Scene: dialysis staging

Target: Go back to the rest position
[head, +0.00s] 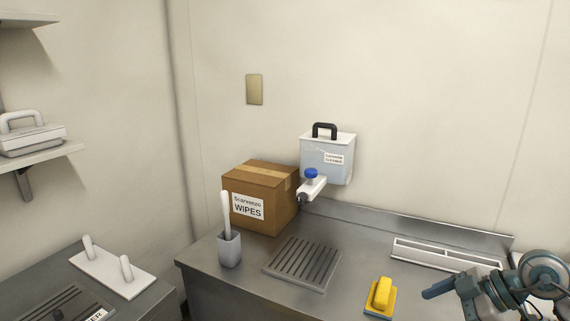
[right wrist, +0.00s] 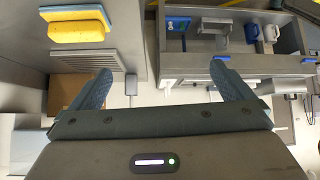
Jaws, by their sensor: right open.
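My right gripper (head: 440,288) is at the lower right of the head view, above the right part of the steel counter (head: 222,272). In the right wrist view its two fingers (right wrist: 162,82) are spread wide with nothing between them. It is to the right of a yellow and blue scrubber (head: 380,298) on the counter and apart from it. The scrubber also shows in the right wrist view (right wrist: 78,30). My left gripper is not in view.
The counter holds a wipes box (head: 265,200), a grey cup with a white-handled brush (head: 229,248), a slotted drain (head: 302,263) and a long white vent (head: 445,254). A dispenser (head: 328,160) hangs on the wall. A side counter (head: 150,299) stands at left.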

